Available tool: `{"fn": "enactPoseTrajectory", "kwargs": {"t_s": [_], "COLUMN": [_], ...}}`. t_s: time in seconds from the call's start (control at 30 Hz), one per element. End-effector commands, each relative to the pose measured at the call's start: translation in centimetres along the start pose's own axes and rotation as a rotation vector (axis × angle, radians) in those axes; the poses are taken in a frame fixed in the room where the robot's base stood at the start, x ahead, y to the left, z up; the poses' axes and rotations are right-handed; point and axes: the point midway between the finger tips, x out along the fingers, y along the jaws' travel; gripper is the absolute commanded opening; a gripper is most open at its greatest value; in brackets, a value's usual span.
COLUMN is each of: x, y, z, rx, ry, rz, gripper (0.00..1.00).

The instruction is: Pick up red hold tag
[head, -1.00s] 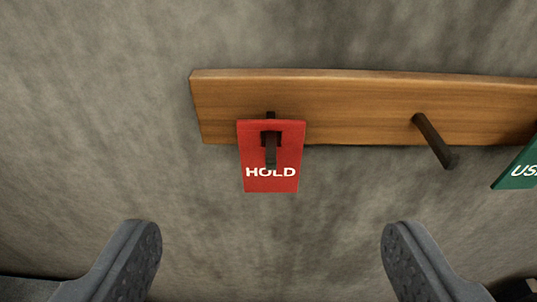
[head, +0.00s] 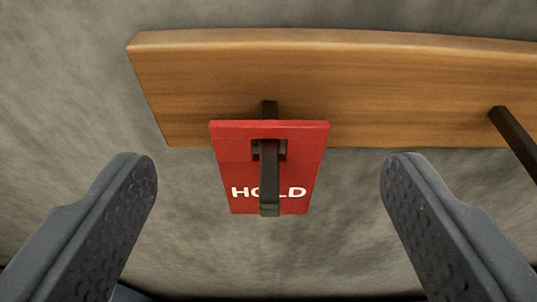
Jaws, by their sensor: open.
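The red hold tag (head: 228,172) hangs on a dark peg (head: 269,180) that passes through the slot near its top. The peg's end covers part of the white word HOLD. My gripper (head: 268,170) is open and empty. One finger is on each side of the tag, with a wide gap between finger and tag on both sides. Neither finger touches the tag in this view.
A wooden board (head: 330,85) is fixed to the grey wall (head: 60,110) and carries the pegs. A second, bare peg (head: 515,140) sticks out at the right, near my right finger.

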Motion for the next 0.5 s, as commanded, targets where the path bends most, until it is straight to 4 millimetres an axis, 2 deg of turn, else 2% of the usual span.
{"fn": "enactPoseTrajectory", "kwargs": {"t_s": [0.3,0.5], "x": [3.4,4.3], "y": [0.1,0.1], "z": [0.5,0.7], "rx": [0.001,0.001], "ry": [-0.004,-0.005], "rz": [0.002,0.001], "gripper": [0.73,0.73]}}
